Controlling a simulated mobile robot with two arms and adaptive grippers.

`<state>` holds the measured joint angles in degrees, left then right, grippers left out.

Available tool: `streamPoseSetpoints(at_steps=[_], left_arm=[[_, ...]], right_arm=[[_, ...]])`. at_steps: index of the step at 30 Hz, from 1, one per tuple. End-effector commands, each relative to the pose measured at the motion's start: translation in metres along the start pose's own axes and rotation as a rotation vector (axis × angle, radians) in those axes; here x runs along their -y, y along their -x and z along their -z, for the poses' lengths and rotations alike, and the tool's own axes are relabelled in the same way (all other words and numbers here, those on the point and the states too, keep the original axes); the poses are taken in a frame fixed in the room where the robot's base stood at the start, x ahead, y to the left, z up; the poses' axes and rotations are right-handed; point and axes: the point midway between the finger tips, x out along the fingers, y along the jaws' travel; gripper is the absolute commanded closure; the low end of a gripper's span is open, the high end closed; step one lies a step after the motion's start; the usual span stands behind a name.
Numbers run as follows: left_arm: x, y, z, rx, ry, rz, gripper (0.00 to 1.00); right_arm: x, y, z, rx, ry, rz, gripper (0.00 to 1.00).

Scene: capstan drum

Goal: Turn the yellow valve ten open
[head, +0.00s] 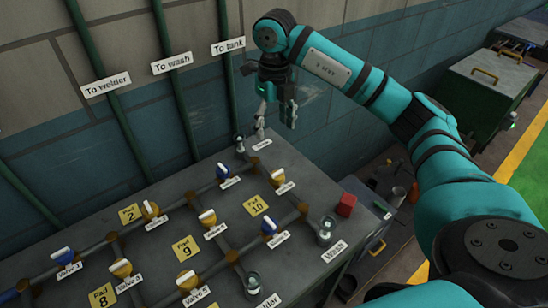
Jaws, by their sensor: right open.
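Several yellow valves with white handles sit on grey pipes over the bench top. One yellow valve (278,176) is at the upper right, near the yellow "Pad 10" plate (255,206); its own label is too small to read. Other yellow valves (208,217) stand left of that plate. I cannot tell by label which valve is ten. My right gripper (277,115) hangs down beyond the bench's far edge, in front of the wall. It is open and empty, above and apart from the upper right yellow valve. My left gripper is not in view.
Blue valves (223,171) stand among the yellow ones. A red block (346,204) and a metal fitting (326,232) are at the bench's right side. Pipes run up the wall to the "To tank" sign (228,46). A green bin (485,95) stands at the back right.

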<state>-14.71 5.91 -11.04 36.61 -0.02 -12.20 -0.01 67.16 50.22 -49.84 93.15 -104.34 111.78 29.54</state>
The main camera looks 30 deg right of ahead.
Motion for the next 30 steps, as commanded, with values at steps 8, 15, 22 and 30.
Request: streamPoseSetpoints(at_steps=[8,15,22,30], left_arm=[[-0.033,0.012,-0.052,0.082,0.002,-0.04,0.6],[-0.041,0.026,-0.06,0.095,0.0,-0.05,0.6],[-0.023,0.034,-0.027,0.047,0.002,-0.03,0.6],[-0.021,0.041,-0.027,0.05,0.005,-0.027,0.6]], right_arm=[[0.003,-0.023,0.003,-0.015,-0.019,0.003,0.37],[0.003,-0.074,0.004,-0.015,-0.018,0.003,0.37],[0.003,-0.123,0.004,-0.014,-0.018,0.003,0.37],[0.003,-0.163,0.004,-0.011,-0.017,0.002,0.37]])
